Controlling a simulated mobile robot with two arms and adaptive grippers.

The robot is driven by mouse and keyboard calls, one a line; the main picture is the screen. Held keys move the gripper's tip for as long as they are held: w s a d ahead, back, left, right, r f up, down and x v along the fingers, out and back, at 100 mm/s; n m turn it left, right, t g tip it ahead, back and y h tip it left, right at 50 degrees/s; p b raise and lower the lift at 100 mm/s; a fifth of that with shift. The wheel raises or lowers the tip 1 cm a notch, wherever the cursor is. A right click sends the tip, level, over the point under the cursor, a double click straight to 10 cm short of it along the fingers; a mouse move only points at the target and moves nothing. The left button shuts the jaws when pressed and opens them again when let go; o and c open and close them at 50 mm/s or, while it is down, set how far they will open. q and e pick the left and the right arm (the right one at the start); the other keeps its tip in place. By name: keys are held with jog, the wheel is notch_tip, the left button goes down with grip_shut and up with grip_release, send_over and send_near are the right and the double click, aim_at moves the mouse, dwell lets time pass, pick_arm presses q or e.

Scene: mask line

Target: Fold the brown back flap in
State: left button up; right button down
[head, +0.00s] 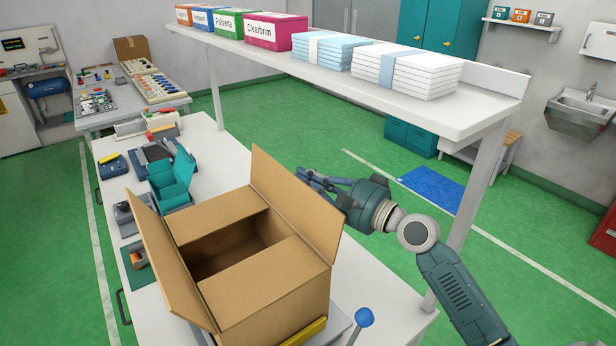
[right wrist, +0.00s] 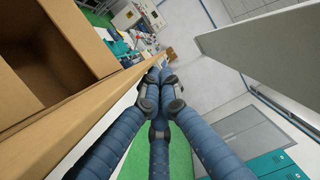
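The open brown cardboard box (head: 285,318) stands on the white table. Its far flap (head: 218,224) and near flap (head: 258,279) lie folded inward, with a dark gap between them. The left flap (head: 163,262) stands up, leaning outward. The right flap (head: 294,203) also stands up; I cannot tell which one is called the back flap. My right gripper (head: 304,178) is outside the right flap, near its upper edge, with fingertips together and nothing between them. In the right wrist view its fingers (right wrist: 160,72) run alongside a cardboard edge (right wrist: 95,112); contact is unclear. My left gripper is out of view.
A white overhead shelf (head: 400,103) with boxes and white stacks runs behind the right arm, its post (head: 477,190) close by. A teal organiser (head: 172,180) and small tools lie left of the box. A blue knob (head: 364,317) stands at the box's near right corner.

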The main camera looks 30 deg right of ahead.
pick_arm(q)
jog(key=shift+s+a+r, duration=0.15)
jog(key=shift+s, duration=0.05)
pick_arm(e)
jog(key=shift+a+r, duration=0.15)
jog(key=shift+a, duration=0.1)
jog(key=shift+n, duration=0.3)
